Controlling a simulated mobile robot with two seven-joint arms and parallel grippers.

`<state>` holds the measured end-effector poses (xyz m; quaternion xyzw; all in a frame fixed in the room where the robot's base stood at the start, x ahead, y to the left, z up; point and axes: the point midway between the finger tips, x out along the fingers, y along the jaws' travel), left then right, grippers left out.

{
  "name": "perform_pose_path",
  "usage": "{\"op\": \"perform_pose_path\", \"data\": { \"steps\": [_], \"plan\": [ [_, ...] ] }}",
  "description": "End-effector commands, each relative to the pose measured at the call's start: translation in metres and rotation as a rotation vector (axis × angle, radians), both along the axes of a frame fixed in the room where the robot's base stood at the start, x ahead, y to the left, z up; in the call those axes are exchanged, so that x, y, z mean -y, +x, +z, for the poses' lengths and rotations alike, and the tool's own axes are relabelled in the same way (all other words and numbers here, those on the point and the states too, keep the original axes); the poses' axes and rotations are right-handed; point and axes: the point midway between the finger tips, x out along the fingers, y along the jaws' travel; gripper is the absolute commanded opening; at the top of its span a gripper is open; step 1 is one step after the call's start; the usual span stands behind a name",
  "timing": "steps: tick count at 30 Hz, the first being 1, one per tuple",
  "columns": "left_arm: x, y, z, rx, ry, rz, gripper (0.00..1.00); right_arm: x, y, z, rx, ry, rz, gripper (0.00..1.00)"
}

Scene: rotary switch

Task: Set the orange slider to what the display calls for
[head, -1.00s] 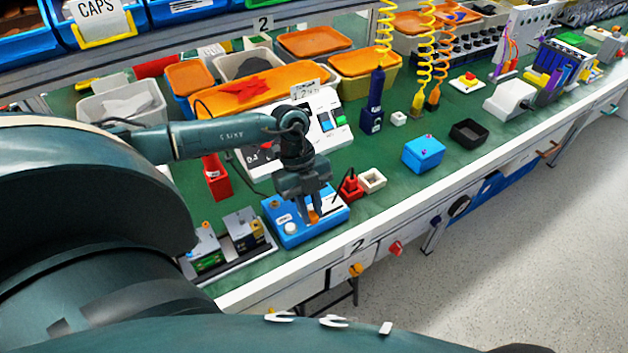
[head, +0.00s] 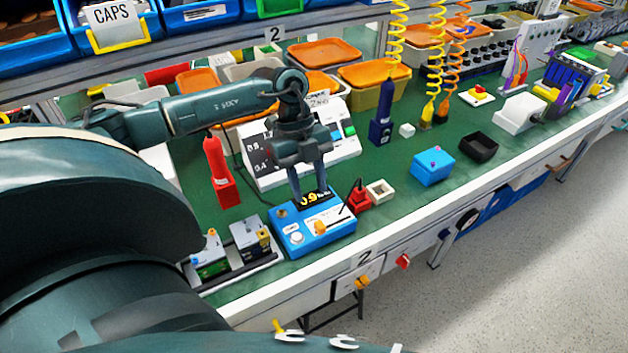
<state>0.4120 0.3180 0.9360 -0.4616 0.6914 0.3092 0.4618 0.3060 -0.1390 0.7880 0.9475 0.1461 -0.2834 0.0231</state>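A blue box (head: 290,246) sits at the bench's front edge. Its black display shows yellow digits that look like 0.9 (head: 309,197). The orange slider (head: 320,228) is on its top face, near the front, beside a white scale whose print is too small to read. A white round button (head: 297,238) is to its left. My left gripper (head: 309,194) points down above the back of the box, its fingers apart with nothing seen between them. It is clear of the slider and partly covers the display's surroundings. My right gripper is not in view.
A white console (head: 346,147) stands behind, partly hidden by my arm. A red bottle-like tool (head: 217,170) stands left. A red block (head: 359,196) and white cup (head: 380,191) stand close on the right, then a blue box with a pink knob (head: 433,167) and black tray (head: 478,148).

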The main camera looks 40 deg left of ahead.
Motion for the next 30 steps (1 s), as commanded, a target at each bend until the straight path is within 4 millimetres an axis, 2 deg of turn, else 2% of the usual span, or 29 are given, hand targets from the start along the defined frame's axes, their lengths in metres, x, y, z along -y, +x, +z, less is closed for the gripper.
{"op": "perform_pose_path", "data": {
  "steps": [3, 9, 27, 30],
  "plan": [
    [-0.009, 0.004, 0.021, 0.003, 0.001, 0.002, 0.38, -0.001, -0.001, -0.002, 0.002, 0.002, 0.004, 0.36],
    [-0.016, 0.006, 0.040, -0.001, 0.001, 0.001, 0.38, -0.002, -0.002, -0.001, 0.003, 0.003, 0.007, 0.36],
    [-0.017, 0.007, 0.043, -0.001, 0.001, 0.001, 0.38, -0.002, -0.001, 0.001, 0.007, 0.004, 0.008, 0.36],
    [-0.009, 0.006, 0.040, 0.003, -0.027, -0.015, 0.38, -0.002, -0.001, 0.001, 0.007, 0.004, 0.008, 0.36]
  ]
}}
